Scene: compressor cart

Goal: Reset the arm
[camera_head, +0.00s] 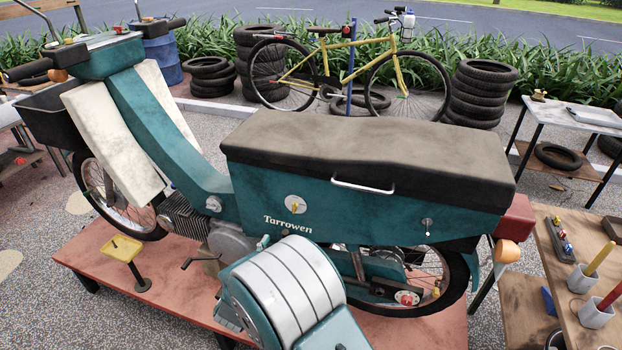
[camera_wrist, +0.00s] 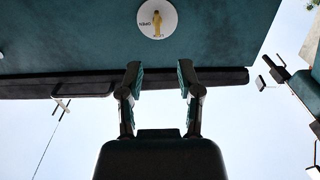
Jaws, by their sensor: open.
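My gripper (camera_wrist: 159,68) shows in the wrist view, its two fingers apart and nothing between them. The wrist picture is upside down. The dial (camera_head: 295,205) shows there too. A teal and white banded part at bottom centre seems to be my arm. I cannot make out my fingertips in the head view.
A yellow bicycle (camera_head: 352,58) and stacked tyres (camera_head: 482,92) stand behind the scooter. A wooden bench (camera_head: 562,268) with cups and tools is at right, and a white-topped table (camera_head: 575,116) is behind it. Grey paving (camera_head: 35,300) is open at lower left.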

